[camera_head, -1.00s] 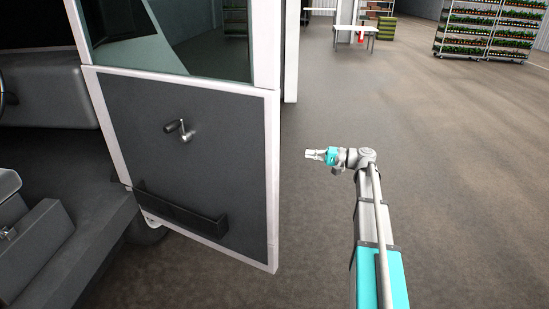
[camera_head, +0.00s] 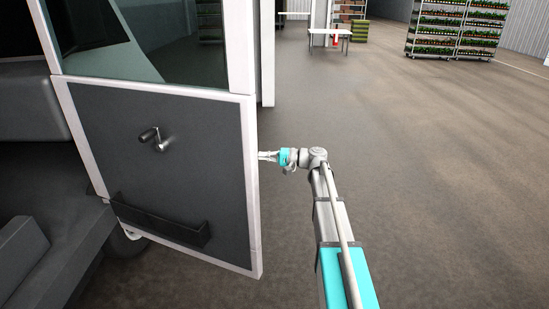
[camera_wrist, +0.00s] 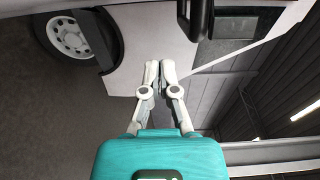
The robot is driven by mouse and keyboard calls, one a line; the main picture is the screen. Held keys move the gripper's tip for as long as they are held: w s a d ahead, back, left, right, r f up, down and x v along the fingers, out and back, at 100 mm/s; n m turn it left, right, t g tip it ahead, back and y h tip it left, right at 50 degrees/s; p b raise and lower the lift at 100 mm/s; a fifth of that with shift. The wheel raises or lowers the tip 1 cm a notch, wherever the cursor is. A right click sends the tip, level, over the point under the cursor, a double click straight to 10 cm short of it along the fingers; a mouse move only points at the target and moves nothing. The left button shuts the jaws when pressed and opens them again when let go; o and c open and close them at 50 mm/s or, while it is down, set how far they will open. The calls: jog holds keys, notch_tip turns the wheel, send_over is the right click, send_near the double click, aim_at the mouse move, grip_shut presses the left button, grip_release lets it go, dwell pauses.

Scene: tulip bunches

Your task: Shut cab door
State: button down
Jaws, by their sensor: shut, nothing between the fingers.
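The cab door (camera_head: 160,165) stands open at the left in the head view. It has a dark grey inner panel, a white frame and a window above. A small handle (camera_head: 155,138) is on the panel, and a dark door pocket (camera_head: 160,226) runs along its lower part. My gripper (camera_head: 264,155) is shut and empty at the door's right edge, around handle height. I cannot tell whether the tips touch the edge or sit behind it. In the wrist view the closed fingertips (camera_wrist: 160,66) point toward a white body panel (camera_wrist: 140,40).
The dark cab interior (camera_head: 35,180) lies left of the door. A wheel (camera_wrist: 70,35) shows in the wrist view. Far back stand a white table (camera_head: 328,32) and plant racks (camera_head: 455,30). The floor (camera_head: 430,190) to the right is clear.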

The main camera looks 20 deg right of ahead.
aim_at(255, 162)
jog(key=shift+s+a, duration=0.65)
jog(key=shift+a, duration=0.3)
jog(key=shift+s+a, duration=0.65)
jog(key=shift+a, duration=0.25)
jog(key=shift+s+a, duration=0.1)
